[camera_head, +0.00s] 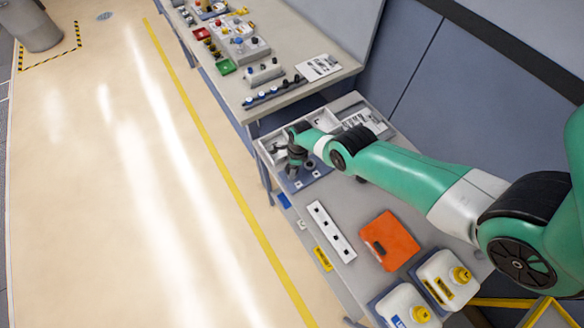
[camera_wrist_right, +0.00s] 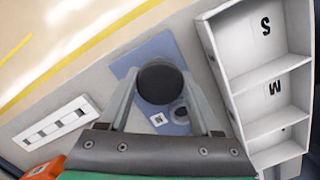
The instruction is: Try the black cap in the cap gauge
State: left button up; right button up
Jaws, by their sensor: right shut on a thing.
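The black cap (camera_wrist_right: 160,82) is between the fingers of my right gripper (camera_wrist_right: 158,92), which is shut on it. The cap's round top faces the wrist camera. A blue plate (camera_wrist_right: 158,48) lies below, with a dark grey ring-like piece (camera_wrist_right: 181,114) and a small white marked label (camera_wrist_right: 158,118) on it. The ring is partly hidden by the right finger. I cannot tell the height of the cap over the plate. In the head view my right gripper (camera_head: 294,167) is over the blue plate (camera_head: 312,178), and the cap is too small to make out. My left gripper is not in view.
A white divided tray (camera_wrist_right: 268,72) marked S and M stands close right of my gripper. A white strip with dark squares (camera_head: 331,231), an orange case (camera_head: 389,240) and white jugs with yellow caps (camera_head: 447,279) are on the bench. Another bench (camera_head: 290,78) holds several parts.

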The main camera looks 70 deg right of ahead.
jog(key=shift+f+b, duration=0.45)
jog(key=shift+f, duration=0.05)
jog(key=o, duration=1.4)
jog(key=shift+r, duration=0.1)
notch_tip(320, 180, up, 11)
jog(key=s+p, duration=0.1)
jog(key=p, duration=1.1)
jog(key=shift+s+d+r+p, duration=0.2)
jog(key=shift+d+p, duration=0.05)
jog(key=shift+p, duration=0.05)
